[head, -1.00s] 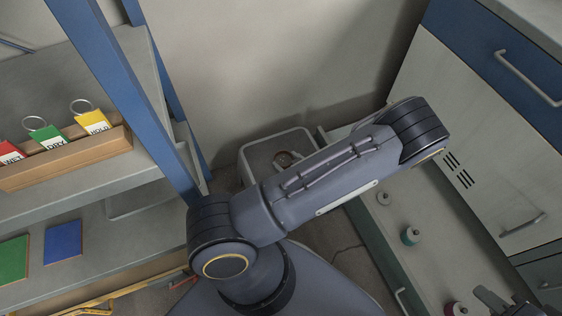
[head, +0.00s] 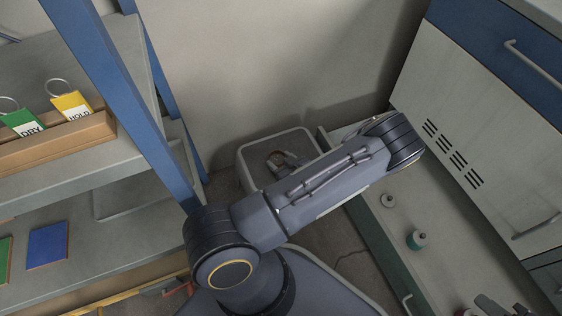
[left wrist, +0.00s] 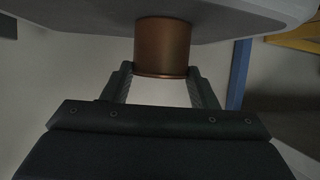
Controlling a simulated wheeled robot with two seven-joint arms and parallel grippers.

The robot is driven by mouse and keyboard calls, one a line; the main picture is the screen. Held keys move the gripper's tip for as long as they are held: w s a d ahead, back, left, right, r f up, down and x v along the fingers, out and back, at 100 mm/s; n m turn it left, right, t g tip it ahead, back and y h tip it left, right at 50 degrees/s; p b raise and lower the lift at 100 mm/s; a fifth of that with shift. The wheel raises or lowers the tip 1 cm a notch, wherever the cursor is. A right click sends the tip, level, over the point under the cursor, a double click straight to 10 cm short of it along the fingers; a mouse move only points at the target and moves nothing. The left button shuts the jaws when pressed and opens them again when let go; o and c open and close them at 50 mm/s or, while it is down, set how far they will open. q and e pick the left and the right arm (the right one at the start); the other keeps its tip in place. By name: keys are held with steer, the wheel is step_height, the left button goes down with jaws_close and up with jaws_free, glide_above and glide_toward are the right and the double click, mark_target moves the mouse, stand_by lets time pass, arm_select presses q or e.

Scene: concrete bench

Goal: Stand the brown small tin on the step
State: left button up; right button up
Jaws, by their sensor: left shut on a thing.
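The brown small tin (left wrist: 163,46) is between the two fingers of my left gripper (left wrist: 161,72) in the left wrist view, shut on its sides. The tin's far end overlaps a grey slab with rounded corners, which looks like the step (left wrist: 90,30); I cannot tell whether they touch. In the head view the grey step (head: 248,153) is low against the wall, partly hidden by my left arm. My left gripper (head: 288,159) shows small over it, with a reddish-brown bit of the tin (head: 273,162). My right gripper (head: 503,306) is cut off at the bottom right.
A blue-posted shelf (head: 120,110) with a wooden tag box (head: 60,140) stands left of the step. A yellow rail (head: 130,300) runs low at left.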

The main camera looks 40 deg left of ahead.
arm_select(q)
steer(key=o, duration=1.1)
steer(key=shift+c, duration=0.2)
steer(key=p+v, duration=0.4)
steer(key=v, duration=0.8)
